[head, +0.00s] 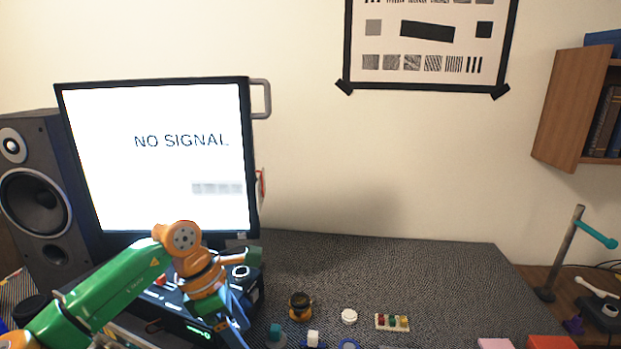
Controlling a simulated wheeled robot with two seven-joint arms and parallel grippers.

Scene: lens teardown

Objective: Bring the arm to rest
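My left arm, green and orange, comes in from the lower left. Its wrist bends down over the front right corner of a dark box with lit markings (190,318). My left gripper (236,326) is blue and points down toward the mat. Its fingertips are small and partly hidden, so I cannot tell whether it is open or shut or holds anything. My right arm and gripper are not in view.
On the dark textured mat (400,270) lie a black-and-orange ring part (300,307), a white round piece (349,316) and a small holder with coloured pieces (392,321). A monitor (155,150) and speaker (38,190) stand left. The mat's back right is clear.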

